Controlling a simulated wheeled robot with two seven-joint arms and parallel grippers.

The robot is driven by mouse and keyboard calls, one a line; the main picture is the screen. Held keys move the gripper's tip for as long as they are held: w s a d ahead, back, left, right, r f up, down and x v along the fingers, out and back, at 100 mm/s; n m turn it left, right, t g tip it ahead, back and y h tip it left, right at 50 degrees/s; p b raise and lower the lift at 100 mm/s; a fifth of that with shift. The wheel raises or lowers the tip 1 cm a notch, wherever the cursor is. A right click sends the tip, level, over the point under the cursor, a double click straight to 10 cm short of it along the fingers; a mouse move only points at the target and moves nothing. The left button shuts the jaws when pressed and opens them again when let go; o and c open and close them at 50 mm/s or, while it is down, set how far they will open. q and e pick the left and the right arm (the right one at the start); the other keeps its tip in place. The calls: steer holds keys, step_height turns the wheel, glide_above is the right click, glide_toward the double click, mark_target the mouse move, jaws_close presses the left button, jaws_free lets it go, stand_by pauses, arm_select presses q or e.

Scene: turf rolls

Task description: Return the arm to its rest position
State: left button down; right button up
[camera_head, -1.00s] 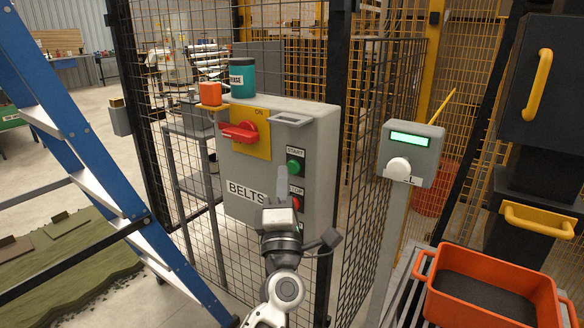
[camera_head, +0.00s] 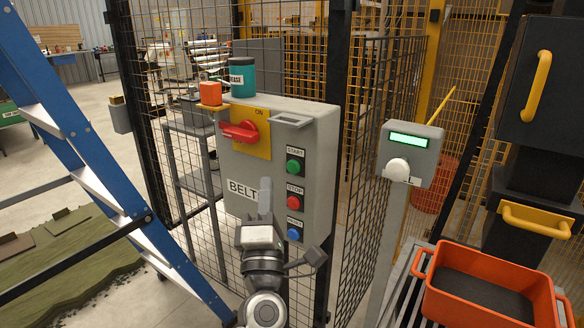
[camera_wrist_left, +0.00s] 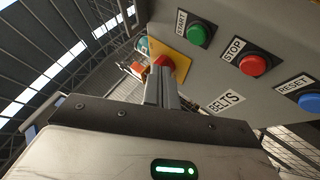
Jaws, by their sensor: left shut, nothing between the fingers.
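My left gripper (camera_head: 265,190) is in front of the lower part of the grey BELTS control box (camera_head: 318,150), apart from the buttons. Its fingers are shut with nothing between them, and they also show in the left wrist view (camera_wrist_left: 161,88). The box has a green START button (camera_head: 295,167), a red STOP button (camera_head: 293,202) and a blue button (camera_head: 293,233), labelled RESET in the left wrist view. A red rotary switch (camera_head: 238,132) sits on a yellow plate marked ON. The gripper hides part of the BELTS label. My right gripper is not in view.
A blue ladder (camera_head: 90,150) stands at the left. A teal can (camera_head: 242,77) and an orange cup (camera_head: 210,93) are by the box top. A grey post with a green display (camera_head: 408,141) stands right of the box. An orange bin (camera_head: 430,290) is at the lower right. Mesh fencing surrounds the box.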

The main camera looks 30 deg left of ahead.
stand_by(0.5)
arm_select(q)
steer(key=s+d+f+m+g+h, duration=0.35)
steer(key=d+f+m+h, duration=0.85)
steer(key=f+m+h, duration=0.6)
steer(key=s+d+f+m+g+y, duration=0.2)
steer(key=s+f+m+g, duration=0.5)
steer(key=s+f+m, duration=0.3)
steer(key=s+f, duration=0.3)
steer(key=shift+d+f+y, duration=0.25)
steer(key=shift+f+y, duration=0.1)
steer(key=shift+y, duration=0.05)
